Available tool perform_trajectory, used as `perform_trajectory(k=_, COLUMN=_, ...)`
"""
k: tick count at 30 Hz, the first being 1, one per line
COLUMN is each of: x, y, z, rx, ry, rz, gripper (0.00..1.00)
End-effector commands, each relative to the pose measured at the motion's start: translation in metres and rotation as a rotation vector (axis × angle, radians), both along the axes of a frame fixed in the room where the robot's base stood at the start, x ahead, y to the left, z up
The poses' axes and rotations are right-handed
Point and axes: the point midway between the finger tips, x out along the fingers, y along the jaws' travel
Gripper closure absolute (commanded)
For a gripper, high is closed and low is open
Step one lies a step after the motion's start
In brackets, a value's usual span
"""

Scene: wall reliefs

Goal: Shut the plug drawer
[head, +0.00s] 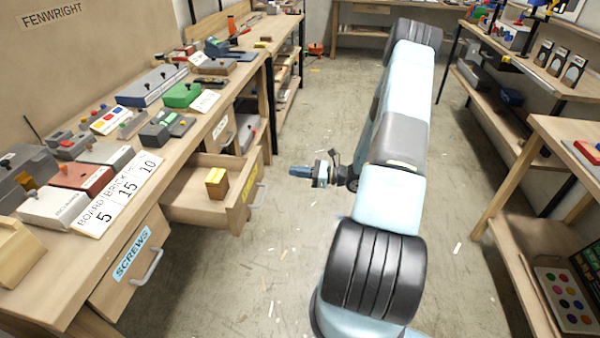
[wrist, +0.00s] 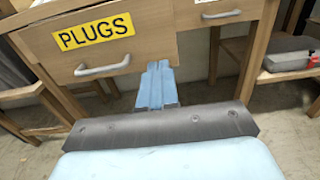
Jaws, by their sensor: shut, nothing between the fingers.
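The plug drawer (head: 187,200) stands pulled out from the left bench in the head view, with a yellow block (head: 216,183) inside it. In the wrist view its wooden front (wrist: 45,42) carries a yellow PLUGS label (wrist: 93,31) and a grey handle (wrist: 102,69). My gripper (head: 297,171) is in the aisle to the right of the drawer front, apart from it in the head view. In the wrist view my shut blue fingers (wrist: 156,70) point at the drawer front, right of the handle. Whether they touch it cannot be told.
The SCREWS drawer (head: 130,260) is nearer on the same bench, its handle (head: 149,268) sticking out. Several blocks and tools cover the bench top. A shelved bench (head: 568,140) lines the right side. The aisle floor (head: 290,220) between is mostly clear, with small scraps.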

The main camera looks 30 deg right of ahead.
Motion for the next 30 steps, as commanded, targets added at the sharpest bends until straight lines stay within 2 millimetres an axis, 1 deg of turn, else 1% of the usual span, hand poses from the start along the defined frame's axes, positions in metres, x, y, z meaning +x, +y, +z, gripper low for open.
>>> perform_trajectory(k=1, x=0.005, y=0.009, z=0.000, rx=0.001, ry=-0.001, rz=0.003, gripper=1.00)
perform_trajectory(k=9, x=0.033, y=0.046, z=0.000, rx=-0.001, ry=-0.001, rz=0.003, gripper=1.00)
perform_trajectory(k=15, x=0.049, y=0.068, z=0.000, rx=-0.001, ry=-0.002, rz=0.001, gripper=1.00)
perform_trajectory(k=21, x=0.057, y=0.078, z=0.000, rx=-0.001, ry=0.000, rz=0.000, gripper=1.00)
perform_trajectory(k=30, x=0.058, y=0.080, z=0.000, rx=-0.001, ry=-0.002, rz=-0.001, gripper=1.00)
